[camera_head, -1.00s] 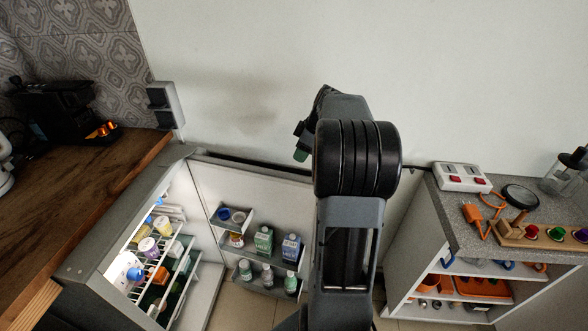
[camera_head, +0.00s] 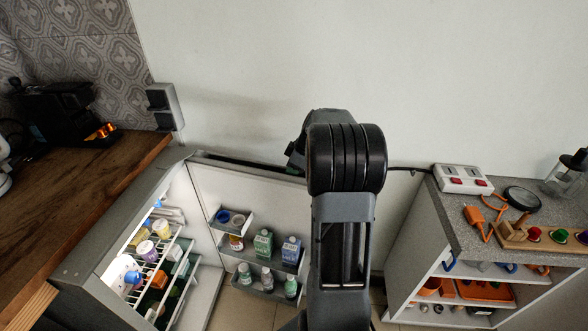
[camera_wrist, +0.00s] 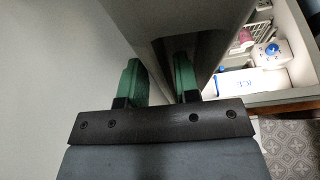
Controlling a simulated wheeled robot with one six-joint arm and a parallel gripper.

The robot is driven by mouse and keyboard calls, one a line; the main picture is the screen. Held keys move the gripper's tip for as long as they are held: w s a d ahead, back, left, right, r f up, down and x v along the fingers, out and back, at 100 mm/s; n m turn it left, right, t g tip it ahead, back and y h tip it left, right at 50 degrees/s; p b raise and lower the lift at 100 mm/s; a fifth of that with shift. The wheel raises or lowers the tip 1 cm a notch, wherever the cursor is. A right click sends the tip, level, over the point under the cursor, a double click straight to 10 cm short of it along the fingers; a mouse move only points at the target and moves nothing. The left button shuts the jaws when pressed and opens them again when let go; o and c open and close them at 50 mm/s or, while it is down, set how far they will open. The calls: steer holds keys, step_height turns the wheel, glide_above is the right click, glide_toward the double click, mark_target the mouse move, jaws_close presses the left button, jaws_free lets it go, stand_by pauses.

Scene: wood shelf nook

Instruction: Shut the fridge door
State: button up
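The fridge (camera_head: 120,215) stands at left with its lit interior showing. Its door (camera_head: 205,180) is wide open, swung out to the right, with its inner shelves facing the head camera. My gripper (camera_head: 294,165) is at the door's top edge, beyond the door's inner side; my arm hides much of it and the door's right end. In the wrist view my gripper (camera_wrist: 158,82) has its two green fingers apart. The grey door panel (camera_wrist: 160,15) shows just beyond and between them; I cannot tell whether they touch it.
Bottles and cartons (camera_head: 264,245) fill the door shelves. A wooden counter (camera_head: 75,195) is at left. A grey cabinet (camera_head: 450,215) with tools stands at right, with a gap before it. A pale wall (camera_head: 370,60) is close behind.

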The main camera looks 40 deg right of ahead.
jaws_close()
steer(key=shift+d, duration=0.1)
